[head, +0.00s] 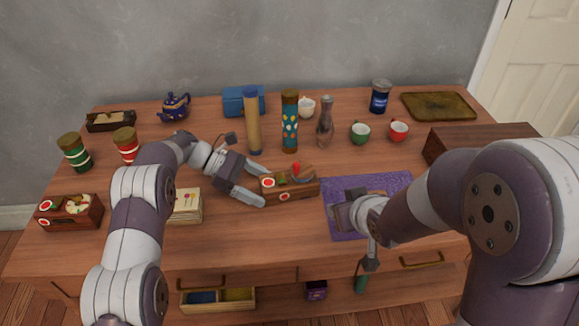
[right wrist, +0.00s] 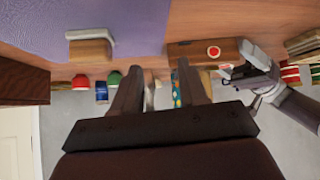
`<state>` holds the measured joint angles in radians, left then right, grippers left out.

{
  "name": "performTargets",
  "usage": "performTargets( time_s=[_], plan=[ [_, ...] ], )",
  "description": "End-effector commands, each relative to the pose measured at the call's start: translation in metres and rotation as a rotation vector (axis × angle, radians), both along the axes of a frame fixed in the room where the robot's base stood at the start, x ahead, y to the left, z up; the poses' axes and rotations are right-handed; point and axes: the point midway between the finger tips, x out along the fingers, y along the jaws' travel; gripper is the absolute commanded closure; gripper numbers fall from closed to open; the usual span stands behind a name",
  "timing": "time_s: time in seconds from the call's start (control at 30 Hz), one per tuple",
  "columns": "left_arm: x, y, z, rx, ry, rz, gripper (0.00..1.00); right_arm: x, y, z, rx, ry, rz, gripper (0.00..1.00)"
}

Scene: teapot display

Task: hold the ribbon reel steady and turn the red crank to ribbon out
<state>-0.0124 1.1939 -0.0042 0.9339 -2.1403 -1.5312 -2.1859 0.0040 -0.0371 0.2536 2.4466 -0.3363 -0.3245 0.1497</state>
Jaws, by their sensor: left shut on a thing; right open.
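The ribbon reel (head: 285,186) is a small wooden box with red-and-white round marks, near the middle of the table. Its red crank (head: 296,168) stands up on top. My left gripper (head: 263,187) is shut on the reel's left end. The reel also shows in the right wrist view (right wrist: 205,50), with my left gripper (right wrist: 250,66) beside it. My right gripper (head: 338,212) is over the purple mat, to the right of the reel and apart from it. In the right wrist view its fingers (right wrist: 160,78) are spread and empty. The crank is not clear there.
A wooden block with a grey handle (right wrist: 90,48) lies on the purple mat (head: 385,183). A card stack (head: 187,207) and a similar wooden box (head: 85,219) lie left. Tall tubes (head: 253,125) and cups (head: 360,132) stand behind the reel. A brown box (head: 475,142) stands right.

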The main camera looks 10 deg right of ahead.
Motion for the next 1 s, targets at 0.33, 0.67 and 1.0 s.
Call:
performTargets(
  time_s=[0.33,0.67,1.0],
  plan=[
    [0.0,0.0,0.0,0.0,0.0,0.0,0.36,0.042,0.05,0.049,0.156,-0.359,0.204,0.57],
    [0.0,0.0,0.0,0.0,0.0,0.0,0.38,0.108,0.077,0.018,0.155,-0.358,0.203,0.57],
    [0.0,0.0,0.0,0.0,0.0,0.0,0.38,0.137,0.088,0.006,0.155,-0.36,0.199,0.57]
  ],
)
